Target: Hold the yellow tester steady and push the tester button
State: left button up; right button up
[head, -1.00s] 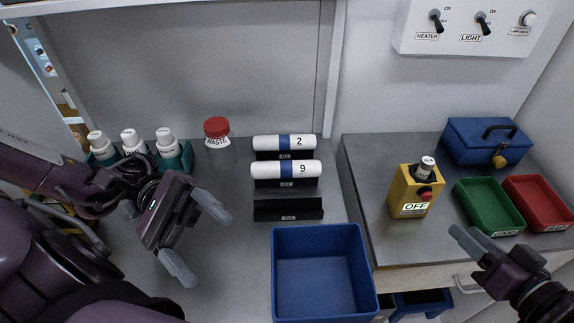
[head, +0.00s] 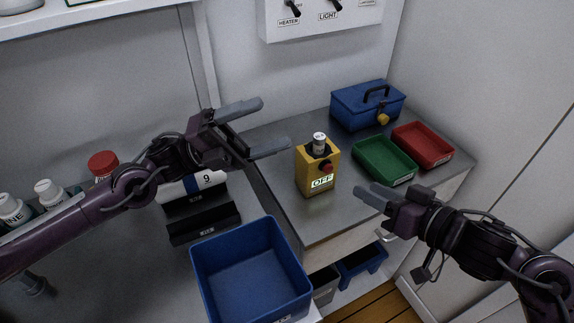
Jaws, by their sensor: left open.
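The yellow tester (head: 304,176) stands upright on the grey counter at the right. A red button (head: 327,166) is on its front face, above a label reading OFF. A small dark and white cylinder (head: 319,144) stands in its top. My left gripper (head: 265,126) is open and empty, up and to the left of the tester, apart from it. My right gripper (head: 368,197) is to the right of and below the tester, apart from it. Its fingers overlap in the view, so I cannot tell how far they are open.
A green tray (head: 385,160), a red tray (head: 423,145) and a blue toolbox (head: 352,108) are on the counter behind and right of the tester. A blue bin (head: 235,250) is at the lower middle. A switch panel (head: 359,18) hangs above.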

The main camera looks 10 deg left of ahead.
pick_arm(q)
jog(key=w+d+f+n+t+y, duration=0.2)
jog(key=w+f+n+t, duration=0.15)
jog(key=n, duration=0.55)
jog(key=n+t+y, duration=0.3)
jog(key=n+y, duration=0.6)
jog(key=n, duration=0.8)
send_near(317, 165)
jog(key=w+f, duration=0.1)
jog(key=w+d+f, duration=0.1)
jog(key=w, duration=0.1)
jog(key=w+d+f, duration=0.1)
jog(key=f, duration=0.1)
jog(key=shift+w, duration=0.3)
jog(key=x, duration=0.7)
jog(key=shift+w+d+f, duration=0.2)
jog(key=shift+w+f, duration=0.05)
jog(key=c, duration=1.1)
jog(key=shift+c, duration=0.6)
pick_arm(e)
jog(key=shift+c, duration=0.6)
grip_shut()
